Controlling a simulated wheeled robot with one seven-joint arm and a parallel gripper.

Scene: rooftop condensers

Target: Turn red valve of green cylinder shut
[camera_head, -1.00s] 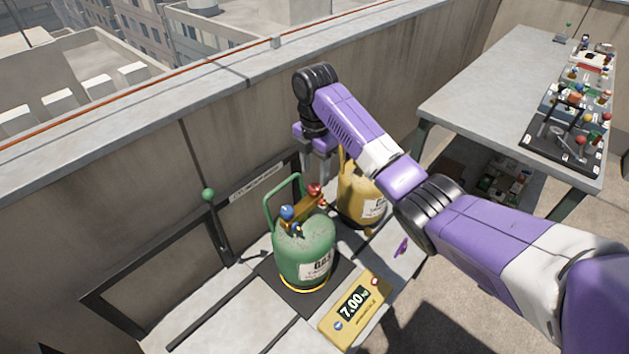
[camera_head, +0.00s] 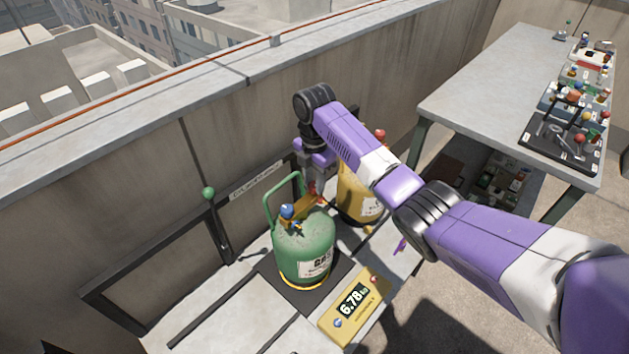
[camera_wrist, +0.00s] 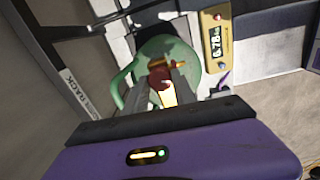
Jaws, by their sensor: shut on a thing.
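The green cylinder (camera_head: 303,249) stands upright on a dark scale plate, with a blue valve (camera_head: 287,211) on the left of its brass fitting. Its red valve (camera_wrist: 160,78) shows between my fingertips in the wrist view, and only partly in the head view, beneath my gripper (camera_head: 314,188). My gripper points down at the cylinder's top and is shut on the red valve; the fingers (camera_wrist: 160,92) are on either side of it. The cylinder also shows in the wrist view (camera_wrist: 180,50), partly covered by the fitting and fingers.
A yellow cylinder (camera_head: 354,203) stands close behind to the right, partly hidden by my arm. A yellow scale display (camera_head: 354,307) reads 6.78. A green-knobbed lever (camera_head: 208,193) is at the left by the wall. A workbench (camera_head: 480,75) with several items is at the upper right.

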